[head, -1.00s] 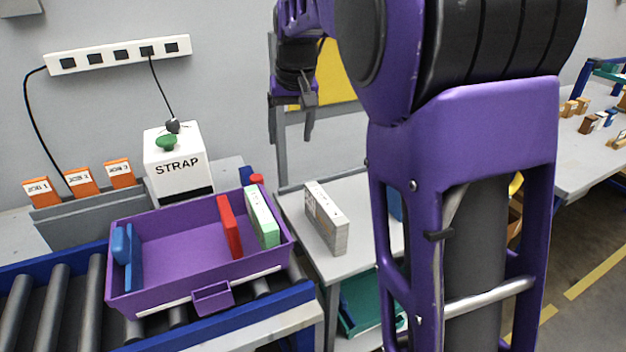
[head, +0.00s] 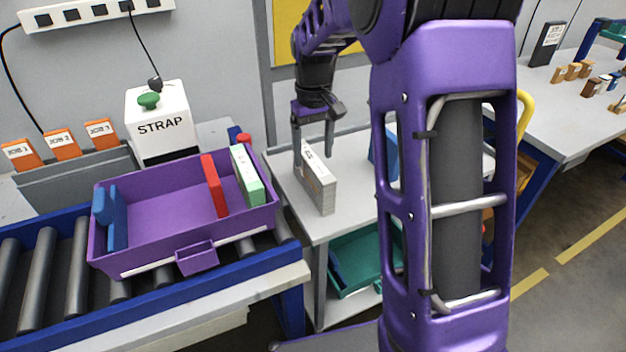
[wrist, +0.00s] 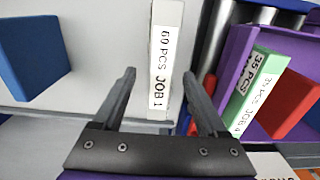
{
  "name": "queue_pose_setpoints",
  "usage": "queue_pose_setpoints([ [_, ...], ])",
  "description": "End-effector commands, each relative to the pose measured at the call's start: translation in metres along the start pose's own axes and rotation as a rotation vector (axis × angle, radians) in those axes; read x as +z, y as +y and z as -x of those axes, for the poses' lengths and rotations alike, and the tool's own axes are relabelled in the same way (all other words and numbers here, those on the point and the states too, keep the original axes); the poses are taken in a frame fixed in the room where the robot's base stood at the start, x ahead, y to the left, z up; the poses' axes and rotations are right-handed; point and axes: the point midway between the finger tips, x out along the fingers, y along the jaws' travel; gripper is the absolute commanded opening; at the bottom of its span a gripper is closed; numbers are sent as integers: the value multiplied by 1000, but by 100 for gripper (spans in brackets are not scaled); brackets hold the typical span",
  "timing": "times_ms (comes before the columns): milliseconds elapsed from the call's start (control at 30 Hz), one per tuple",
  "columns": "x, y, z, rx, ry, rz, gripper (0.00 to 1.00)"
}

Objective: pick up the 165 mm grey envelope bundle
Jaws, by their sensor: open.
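The grey envelope bundle (head: 322,190) stands on edge on the grey side table. In the wrist view the bundle (wrist: 160,20) shows its pale narrow edge, with a white label reading "60 PCS JOB 1". My gripper (head: 313,158) is open and empty, at the far end of the bundle in the head view. In the wrist view my gripper (wrist: 159,76) has its two fingertips on either side of the bundle's line, with a gap to each side. I cannot tell whether the tips are down beside it or still above it.
A purple tote (head: 150,254) on the roller conveyor holds blue, red and green bundles. A blue block (wrist: 35,55) stands on the table (head: 284,198), apart from the grey bundle. The white STRAP box (head: 160,125) stands behind the tote. My arm hides part of the table.

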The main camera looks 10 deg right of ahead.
Motion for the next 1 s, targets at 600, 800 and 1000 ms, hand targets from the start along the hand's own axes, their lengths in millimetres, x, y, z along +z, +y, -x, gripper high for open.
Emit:
queue_pose_setpoints([
  [600,0,-1,-65,0,-1,-1,75],
  [800,0,-1,-68,0,2,-1,75],
  [1000,0,-1,-68,0,1,-1,50],
])
